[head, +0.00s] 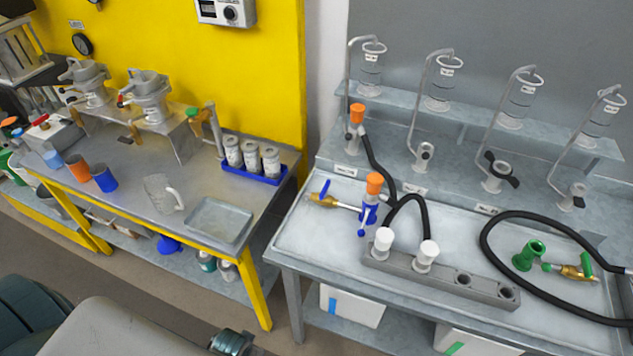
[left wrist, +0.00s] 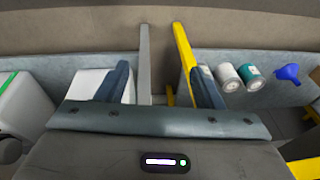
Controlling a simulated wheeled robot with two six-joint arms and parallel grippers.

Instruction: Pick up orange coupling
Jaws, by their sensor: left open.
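Two orange couplings show in the head view. One orange coupling (head: 374,183) sits atop a blue fitting with a blue lever on the right bench, beside a black hose. Another orange coupling (head: 357,113) stands farther back at the upper end of a black hose. My left gripper (left wrist: 160,76) shows in the left wrist view with its two dark fingers apart and nothing between them. It points down past a yellow table leg and a grey table leg, away from both couplings. My right gripper is not in view.
A grey manifold block (head: 440,275) with two white caps (head: 383,240) lies in front of the blue fitting. A brass valve (head: 322,200) is left of it, a green coupling (head: 528,255) to the right. Hose stands line the back. A gap separates the yellow-framed table (head: 255,280).

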